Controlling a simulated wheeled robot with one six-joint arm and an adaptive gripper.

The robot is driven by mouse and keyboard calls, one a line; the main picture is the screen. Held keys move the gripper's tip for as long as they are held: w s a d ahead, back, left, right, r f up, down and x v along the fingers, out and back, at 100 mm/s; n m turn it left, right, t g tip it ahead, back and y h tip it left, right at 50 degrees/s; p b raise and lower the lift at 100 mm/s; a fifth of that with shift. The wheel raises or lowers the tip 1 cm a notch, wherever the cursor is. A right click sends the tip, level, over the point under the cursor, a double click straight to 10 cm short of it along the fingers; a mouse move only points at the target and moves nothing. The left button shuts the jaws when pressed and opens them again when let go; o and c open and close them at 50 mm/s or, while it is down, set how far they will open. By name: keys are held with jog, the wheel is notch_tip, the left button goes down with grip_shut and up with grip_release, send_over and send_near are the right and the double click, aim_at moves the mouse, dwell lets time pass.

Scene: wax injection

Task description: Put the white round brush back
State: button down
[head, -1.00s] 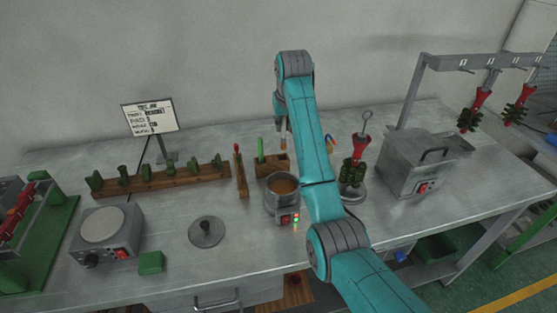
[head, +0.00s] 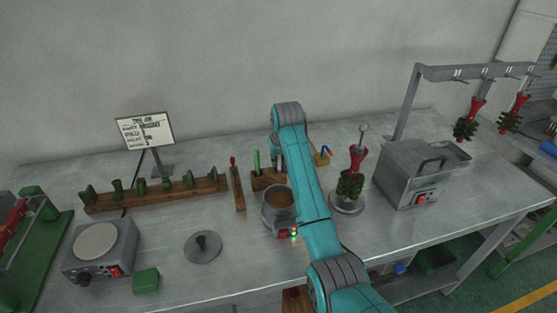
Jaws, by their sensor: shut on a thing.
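My gripper (head: 277,157) is mostly hidden behind my arm, pointing down over the back of the bench at the wooden tool block (head: 266,179). A thin green tool (head: 257,161) stands upright in the block's left part. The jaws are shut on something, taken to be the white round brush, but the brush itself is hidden. I cannot tell whether it touches the block. A blue-tipped tool (head: 325,151) shows just right of my arm, by the block's other end.
A metal wax pot (head: 279,213) stands right in front of the block. A red-and-green wax tree (head: 352,178) on a round base stands to the right, near a metal box (head: 412,182). A wooden rack (head: 155,193) holds green pieces at left.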

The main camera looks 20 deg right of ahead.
jog(key=c, duration=1.1)
grip_release()
jog(key=shift+c, duration=0.2)
jog(key=v, duration=1.2)
